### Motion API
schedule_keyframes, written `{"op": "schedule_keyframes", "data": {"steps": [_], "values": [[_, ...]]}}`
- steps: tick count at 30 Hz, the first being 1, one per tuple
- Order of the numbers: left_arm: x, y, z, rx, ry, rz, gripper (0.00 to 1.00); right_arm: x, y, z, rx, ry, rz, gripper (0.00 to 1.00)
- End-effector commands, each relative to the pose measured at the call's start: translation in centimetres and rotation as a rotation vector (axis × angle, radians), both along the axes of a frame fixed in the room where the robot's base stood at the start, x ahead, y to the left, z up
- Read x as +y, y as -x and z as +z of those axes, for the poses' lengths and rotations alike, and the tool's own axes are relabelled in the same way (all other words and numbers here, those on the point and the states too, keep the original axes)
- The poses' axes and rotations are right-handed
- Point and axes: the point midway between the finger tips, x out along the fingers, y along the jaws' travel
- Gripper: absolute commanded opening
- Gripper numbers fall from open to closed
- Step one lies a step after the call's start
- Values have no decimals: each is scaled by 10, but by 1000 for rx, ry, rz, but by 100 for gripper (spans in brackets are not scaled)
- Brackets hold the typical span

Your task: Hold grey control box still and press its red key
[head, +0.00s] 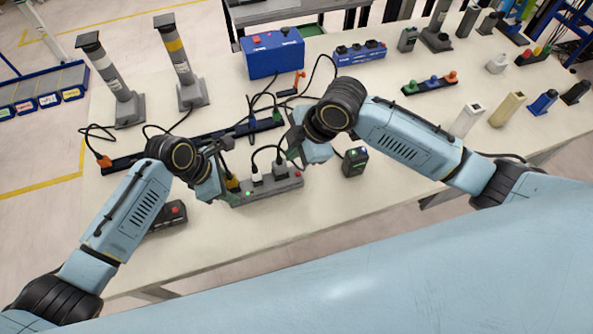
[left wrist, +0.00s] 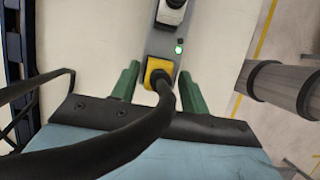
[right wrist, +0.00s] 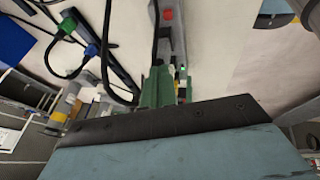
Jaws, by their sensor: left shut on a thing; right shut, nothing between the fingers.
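The grey control box (head: 268,190) is a long low strip on the near part of the table. It has a yellow plug (left wrist: 158,72), dark-corded plugs and a lit green lamp (head: 248,193). Its red key (head: 298,174) is at the right end and also shows in the right wrist view (right wrist: 168,14). My left gripper (head: 225,185) is shut on the box's left end, green fingers (left wrist: 160,90) on either side by the yellow plug. My right gripper (head: 295,152) is shut and empty near the key end; its fingers (right wrist: 160,85) appear apart from the key.
A dark box with a red button (head: 173,211) lies left, partly behind my left arm. A small dark box with a green lamp (head: 355,161) stands right. Behind are a long dark strip (head: 130,158), loose cables and a blue box (head: 272,55). The table's front strip is clear.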

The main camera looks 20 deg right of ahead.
Motion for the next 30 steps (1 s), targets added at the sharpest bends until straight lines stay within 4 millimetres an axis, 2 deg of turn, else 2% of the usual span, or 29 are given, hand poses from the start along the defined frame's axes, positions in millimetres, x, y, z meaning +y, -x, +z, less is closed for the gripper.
{"op": "schedule_keyframes", "data": {"steps": [6, 12, 24, 30], "values": [[0, 0, 0, 0, 0, 0, 16, -13, 3, 11, -173, -152, -72, 0], [0, 0, 0, 0, 1, -1, 16, -21, 3, 22, -271, -200, -94, 0], [0, 0, 0, 0, 1, -1, 16, -22, 2, 25, -288, -207, -98, 0], [0, 0, 0, 0, 1, -1, 16, -21, 3, 14, -284, -209, -98, 0]]}}
